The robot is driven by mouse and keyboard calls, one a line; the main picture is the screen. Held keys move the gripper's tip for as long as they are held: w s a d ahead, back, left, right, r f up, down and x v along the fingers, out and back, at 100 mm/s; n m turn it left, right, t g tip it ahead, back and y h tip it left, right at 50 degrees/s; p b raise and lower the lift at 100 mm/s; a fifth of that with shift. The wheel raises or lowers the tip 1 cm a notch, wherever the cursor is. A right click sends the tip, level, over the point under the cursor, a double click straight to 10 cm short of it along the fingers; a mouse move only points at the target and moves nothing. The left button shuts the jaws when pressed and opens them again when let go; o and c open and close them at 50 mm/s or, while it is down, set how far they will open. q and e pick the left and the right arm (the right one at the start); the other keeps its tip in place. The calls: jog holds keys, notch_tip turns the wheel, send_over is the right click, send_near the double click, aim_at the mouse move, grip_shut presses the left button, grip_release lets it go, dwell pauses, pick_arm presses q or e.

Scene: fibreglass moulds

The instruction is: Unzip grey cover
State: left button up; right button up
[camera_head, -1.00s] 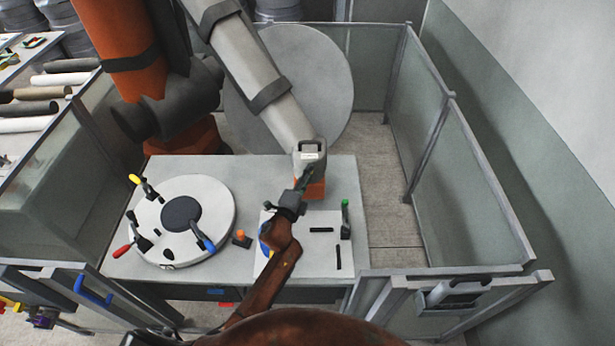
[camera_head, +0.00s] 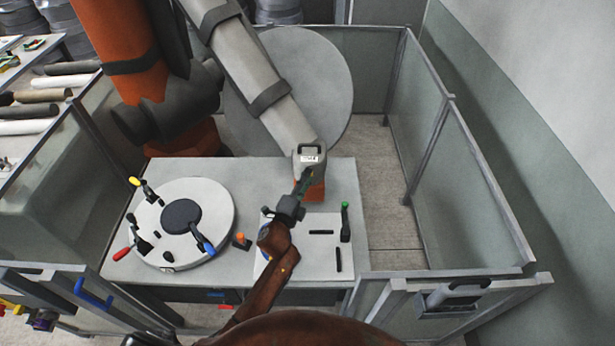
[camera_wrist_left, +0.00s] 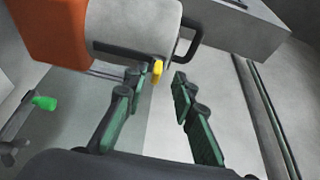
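The grey cover (camera_head: 250,75) is a sleeve around the big orange robot's arm, with dark bands across it. Its lower end, with a dark handle, is close up in the left wrist view (camera_wrist_left: 135,20). A small yellow tab (camera_wrist_left: 156,72) sits at the cover's edge there. My left gripper (camera_head: 306,178) is at this lower end. In the wrist view its green-padded fingers (camera_wrist_left: 158,82) are apart, with the yellow tab between the tips, nearer the left one. I see no contact with the tab. My right gripper is not in view.
The grey table (camera_head: 255,170) below carries a round white mould (camera_head: 222,190) with coloured clamps and a white board (camera_head: 320,255) with a green-topped tool (camera_head: 346,220). An orange robot base stands behind. Glass-panelled fencing (camera_head: 470,190) closes the right side.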

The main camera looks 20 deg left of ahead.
pick_arm(q)
jog(key=s+a, duration=0.1)
jog(key=s, duration=0.9)
jog(key=shift+s, duration=0.25)
jog(key=shift+a, duration=0.1)
